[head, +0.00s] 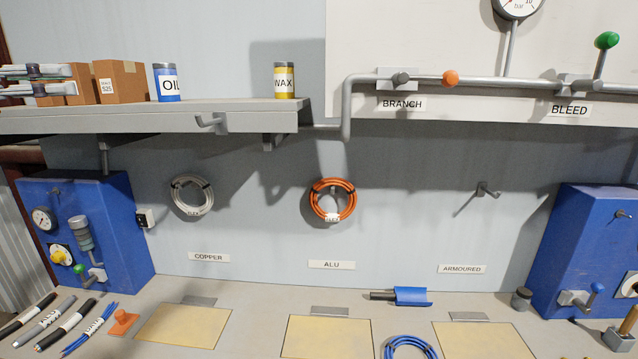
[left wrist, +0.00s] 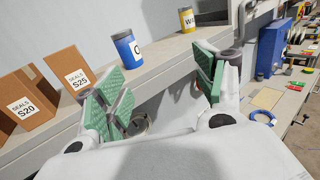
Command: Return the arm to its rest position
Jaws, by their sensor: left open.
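My left gripper (head: 70,80) is at the far left edge of the head view, at the height of the goods on the shelf and in front of a brown box. It also shows in the left wrist view (left wrist: 162,92), with its green-padded fingers wide apart and nothing between them. Beyond the fingers are the shelf edge, a blue OIL can (left wrist: 127,48) and a yellow WAX can (left wrist: 187,19). Most of my left arm is outside the head view. My right gripper is in neither view.
The shelf (head: 150,119) carries brown boxes (head: 122,82). Below it, a white coil (head: 192,196) hangs above COPPER and an orange coil (head: 333,200) above ALU. The ARMOURED hook (head: 487,190) is bare. A blue coil (head: 410,347) and cable pieces lie on the bench.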

